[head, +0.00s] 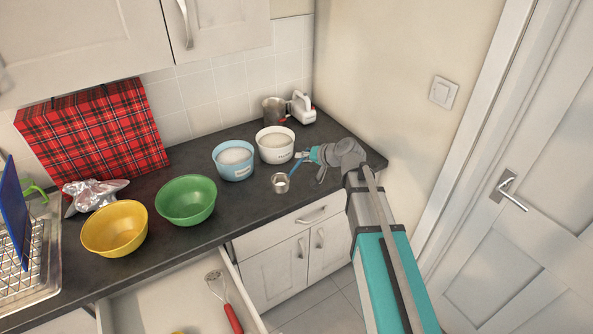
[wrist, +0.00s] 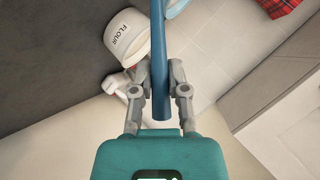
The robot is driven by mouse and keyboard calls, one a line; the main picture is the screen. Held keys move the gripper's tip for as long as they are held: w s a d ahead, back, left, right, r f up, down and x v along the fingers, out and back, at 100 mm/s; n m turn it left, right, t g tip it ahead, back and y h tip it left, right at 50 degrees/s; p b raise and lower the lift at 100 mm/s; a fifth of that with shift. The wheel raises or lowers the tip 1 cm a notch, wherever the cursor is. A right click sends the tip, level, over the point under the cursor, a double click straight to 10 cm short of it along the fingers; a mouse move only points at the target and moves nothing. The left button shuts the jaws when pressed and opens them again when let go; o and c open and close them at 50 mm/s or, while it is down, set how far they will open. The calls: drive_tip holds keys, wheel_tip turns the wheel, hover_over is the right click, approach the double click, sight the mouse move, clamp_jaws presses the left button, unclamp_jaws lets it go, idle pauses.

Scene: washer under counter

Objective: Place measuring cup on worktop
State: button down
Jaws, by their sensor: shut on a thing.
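The measuring cup (head: 280,184) is a small metal cup with a blue handle, seen in the head view near the front edge of the dark worktop (head: 225,228). It looks upright. I cannot tell whether its base touches the worktop or hangs just above it. My gripper (head: 304,157) is shut on the blue handle, to the upper right of the cup. In the wrist view the handle (wrist: 160,50) runs between the two fingers of my gripper (wrist: 160,88); the cup's bowl is out of that view.
A white flour tub (head: 275,145) and a blue tub (head: 234,160) stand just behind the cup. A metal jug (head: 275,110) and white mixer (head: 302,107) are at the back. Green (head: 187,201) and yellow (head: 115,229) bowls stand left. An open drawer (head: 175,300) juts out below.

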drive_tip(key=w+a+f+b, duration=0.1)
drive_tip(key=w+f+b, duration=0.5)
drive_tip(key=w+f, duration=0.1)
drive_tip(key=shift+w+a, duration=0.35)
drive_tip(key=shift+w, duration=0.4)
drive_tip(key=shift+w+a+f+b, duration=0.1)
drive_tip(key=shift+w+f+b, duration=0.1)
drive_tip(key=shift+f+b, duration=0.9)
drive_tip(key=shift+w+f+b, duration=0.2)
drive_tip(key=shift+f+b, duration=0.75)
drive_tip(key=shift+b, duration=0.15)
drive_tip(key=shift+f, duration=0.1)
drive_tip(key=c, duration=0.6)
unclamp_jaws()
drive_tip(key=shift+c, duration=0.2)
